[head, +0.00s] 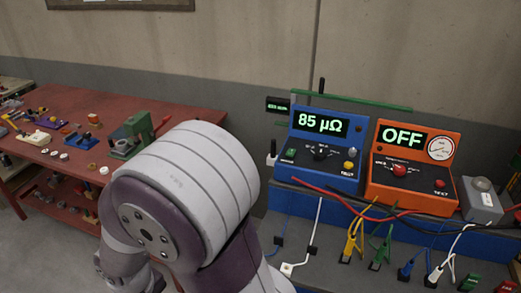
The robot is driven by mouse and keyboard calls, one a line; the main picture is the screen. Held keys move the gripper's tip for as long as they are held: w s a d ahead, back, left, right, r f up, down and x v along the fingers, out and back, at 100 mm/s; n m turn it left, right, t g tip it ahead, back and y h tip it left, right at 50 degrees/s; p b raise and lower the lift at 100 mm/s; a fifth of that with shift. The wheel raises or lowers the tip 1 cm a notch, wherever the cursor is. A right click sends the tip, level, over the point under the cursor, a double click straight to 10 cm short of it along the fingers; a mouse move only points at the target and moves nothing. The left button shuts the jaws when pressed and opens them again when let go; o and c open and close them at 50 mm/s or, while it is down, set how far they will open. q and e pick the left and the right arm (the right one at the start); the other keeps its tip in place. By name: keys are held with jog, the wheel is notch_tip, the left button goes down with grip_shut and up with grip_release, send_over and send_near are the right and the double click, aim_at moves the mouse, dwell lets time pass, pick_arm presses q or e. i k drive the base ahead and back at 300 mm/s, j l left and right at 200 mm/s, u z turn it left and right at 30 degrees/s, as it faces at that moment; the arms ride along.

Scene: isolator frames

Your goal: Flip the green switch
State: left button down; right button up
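A blue meter box (327,140) with a display reading "85 μΩ" stands on the bench at right. One of my arms fills the lower middle of the head view, left of the blue box. Neither gripper shows in the head view.
An orange box (412,165) reading "OFF", with a red knob and a dial, stands right of the blue box. Red and black cables (345,193) and coloured clips (380,250) lie in front. A grey box (482,206) is at right. A red table (75,105) with small parts is at left.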

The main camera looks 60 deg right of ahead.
aim_at(291, 152)
jog(key=i+z, duration=0.2)
jog(key=z, duration=0.2)
jog(key=i+z, duration=0.2)
jog(key=z, duration=0.2)
jog(key=i+z, duration=0.2)
jog(key=z, duration=0.25)
jog(key=i+j+z, duration=0.2)
jog(key=z, duration=0.2)
jog(key=i+j+z, duration=0.15)
jog(key=z, duration=0.25)
